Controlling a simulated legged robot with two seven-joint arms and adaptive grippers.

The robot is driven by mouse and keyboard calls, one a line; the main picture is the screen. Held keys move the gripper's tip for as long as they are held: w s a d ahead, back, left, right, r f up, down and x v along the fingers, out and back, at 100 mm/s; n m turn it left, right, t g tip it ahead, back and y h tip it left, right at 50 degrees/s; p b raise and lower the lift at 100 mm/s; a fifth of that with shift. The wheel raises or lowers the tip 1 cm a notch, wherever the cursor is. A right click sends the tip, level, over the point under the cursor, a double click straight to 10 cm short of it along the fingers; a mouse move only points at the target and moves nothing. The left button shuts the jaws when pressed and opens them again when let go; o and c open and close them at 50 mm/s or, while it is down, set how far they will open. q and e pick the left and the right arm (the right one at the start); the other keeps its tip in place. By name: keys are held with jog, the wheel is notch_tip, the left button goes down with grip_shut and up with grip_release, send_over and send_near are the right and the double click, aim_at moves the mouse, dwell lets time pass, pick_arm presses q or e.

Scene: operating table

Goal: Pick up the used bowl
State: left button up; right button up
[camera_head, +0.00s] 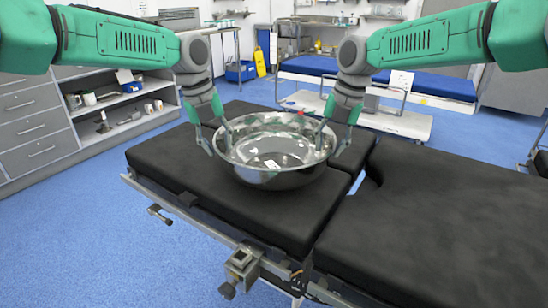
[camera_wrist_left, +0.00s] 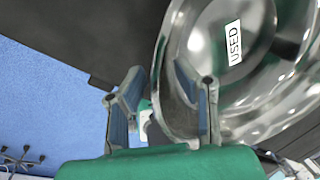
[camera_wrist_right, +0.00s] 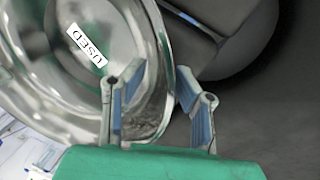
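The used bowl (camera_head: 272,178) is a large shiny metal bowl sitting upright on the black operating table. A white label reading "USED" lies on its inside, clear in the left wrist view (camera_wrist_left: 234,43) and the right wrist view (camera_wrist_right: 87,45). My left gripper (camera_head: 217,146) is at the bowl's left rim, with one finger inside and one outside. My right gripper (camera_head: 332,142) straddles the right rim the same way. Both wrist views show the fingers of each gripper spread with the rim between them and gaps beside it. The bowl's far underside is hidden.
The black operating table (camera_head: 440,215) has bare padding to the right of the bowl, with a metal rail and clamp (camera_head: 242,265) along its near edge. Shelves with cups (camera_head: 125,115) stand at the left. A blue-topped trolley (camera_head: 430,85) stands behind.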

pick_arm(q)
jog(key=shift+d+f, duration=0.1)
jog(key=shift+f, duration=0.55)
pick_arm(e)
jog(key=shift+a+f, duration=0.2)
jog(key=shift+f, duration=0.45)
pick_arm(q)
jog(key=shift+d+f, duration=0.1)
pick_arm(e)
jog(key=shift+w+f, duration=0.1)
jog(key=shift+f, duration=0.05)
pick_arm(q)
jog(key=shift+d, duration=0.15)
pick_arm(e)
jog(key=shift+d, duration=0.2)
pick_arm(q)
grip_shut()
pick_arm(e)
grip_shut()
jog(key=shift+a, duration=0.1)
pick_arm(q)
jog(key=shift+r, duration=0.2)
pick_arm(e)
jog(key=shift+r, duration=0.2)
